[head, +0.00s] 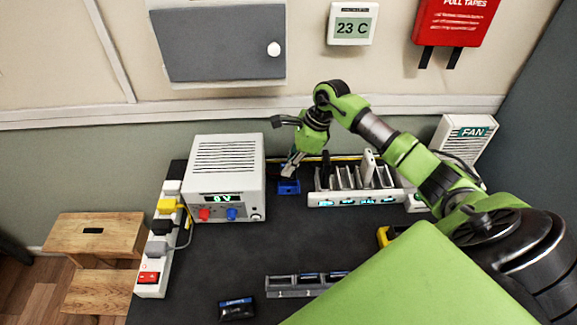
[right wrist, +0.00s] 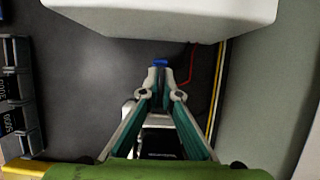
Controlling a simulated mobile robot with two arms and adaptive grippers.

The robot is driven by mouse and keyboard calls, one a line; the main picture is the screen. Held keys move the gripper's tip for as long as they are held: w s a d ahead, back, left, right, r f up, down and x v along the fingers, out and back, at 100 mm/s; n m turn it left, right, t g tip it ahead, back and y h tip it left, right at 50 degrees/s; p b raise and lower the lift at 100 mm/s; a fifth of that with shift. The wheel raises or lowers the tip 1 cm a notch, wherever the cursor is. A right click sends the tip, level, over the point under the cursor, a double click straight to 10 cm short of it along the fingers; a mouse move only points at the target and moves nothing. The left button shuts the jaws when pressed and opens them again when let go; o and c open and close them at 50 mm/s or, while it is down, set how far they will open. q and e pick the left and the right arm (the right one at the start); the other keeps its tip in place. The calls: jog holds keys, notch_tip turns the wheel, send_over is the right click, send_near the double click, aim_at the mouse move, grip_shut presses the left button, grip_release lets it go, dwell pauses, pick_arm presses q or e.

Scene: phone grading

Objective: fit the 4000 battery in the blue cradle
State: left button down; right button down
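The blue cradle (head: 289,187) stands at the back of the dark bench, just right of the power supply. My right gripper (head: 290,172) reaches down to it from above, its fingertips at or just over the cradle. In the right wrist view the fingertips (right wrist: 160,82) are close together with a narrow dark gap, and a small blue patch (right wrist: 160,62) shows just beyond them. I cannot tell whether a battery is between them. No 4000 label is readable. My left gripper is not in view.
A battery rack (head: 285,293) lies at the front; in the right wrist view its batteries (right wrist: 14,118) carry number labels. A loose black battery (head: 237,308) lies beside it. The power supply (head: 228,180) and a slotted white rack (head: 325,199) flank the cradle closely.

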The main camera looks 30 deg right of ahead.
aim_at(286, 181)
jog(key=shift+f, duration=0.15)
dwell(0.3)
jog(key=shift+f+b, duration=1.8)
jog(key=shift+b, duration=0.05)
jog(key=shift+f+b, duration=0.25)
jog(key=shift+b, duration=0.2)
jog(key=c, duration=2.2)
grip_release()
jog(key=v, duration=1.2)
jog(key=shift+s, duration=0.1)
